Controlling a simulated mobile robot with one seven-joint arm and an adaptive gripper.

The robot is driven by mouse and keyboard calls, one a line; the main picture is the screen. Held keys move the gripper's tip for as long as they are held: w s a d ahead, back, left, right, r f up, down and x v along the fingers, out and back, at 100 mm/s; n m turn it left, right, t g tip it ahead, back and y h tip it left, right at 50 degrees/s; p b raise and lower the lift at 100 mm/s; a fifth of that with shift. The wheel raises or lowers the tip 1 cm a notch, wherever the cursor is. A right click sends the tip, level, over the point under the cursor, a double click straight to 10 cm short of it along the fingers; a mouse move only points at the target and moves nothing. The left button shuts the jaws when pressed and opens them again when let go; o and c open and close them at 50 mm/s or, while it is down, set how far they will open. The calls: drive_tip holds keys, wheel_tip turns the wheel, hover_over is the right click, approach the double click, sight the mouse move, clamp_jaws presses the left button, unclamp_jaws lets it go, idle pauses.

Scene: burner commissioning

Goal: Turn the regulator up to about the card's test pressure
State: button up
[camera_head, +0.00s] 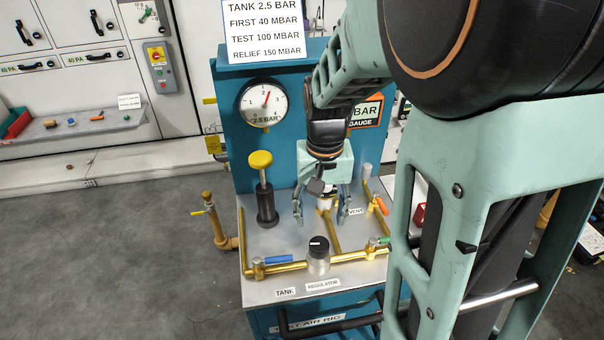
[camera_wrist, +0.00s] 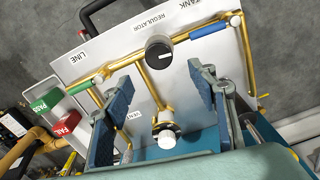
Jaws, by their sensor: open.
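The regulator (camera_head: 319,254) is a silver knob with a black top and a white pointer mark, on the brass pipe near the rig's front edge. It also shows in the wrist view (camera_wrist: 158,52). The card (camera_head: 264,30) above the rig reads tank 2.5 bar, first 40 mbar, test 100 mbar, relief 150 mbar. A round gauge (camera_head: 264,102) marked 2.5 bar has a red needle pointing up and slightly right. A second gauge behind my arm is mostly hidden; its face cannot be read. My gripper (camera_head: 322,214) is open and empty, behind the regulator and apart from it, above the vent area.
A blue-handled valve (camera_head: 282,259) is left of the regulator and a green-handled valve (camera_head: 378,241) is right. A yellow-topped pump (camera_head: 262,180) stands behind left. An orange-handled valve (camera_head: 379,205) and a white fitting (camera_wrist: 166,138) are near my gripper.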

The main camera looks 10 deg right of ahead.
sight(320, 243)
drive_tip(key=shift+s+d+f, duration=0.1)
drive_tip(key=shift+f, duration=0.6)
wheel_tip(320, 243, down, 10)
drive_tip(key=shift+r+b, duration=0.25)
drive_tip(key=shift+b, duration=0.3)
drive_tip(key=c, duration=1.2)
drive_tip(key=shift+o, duration=0.2)
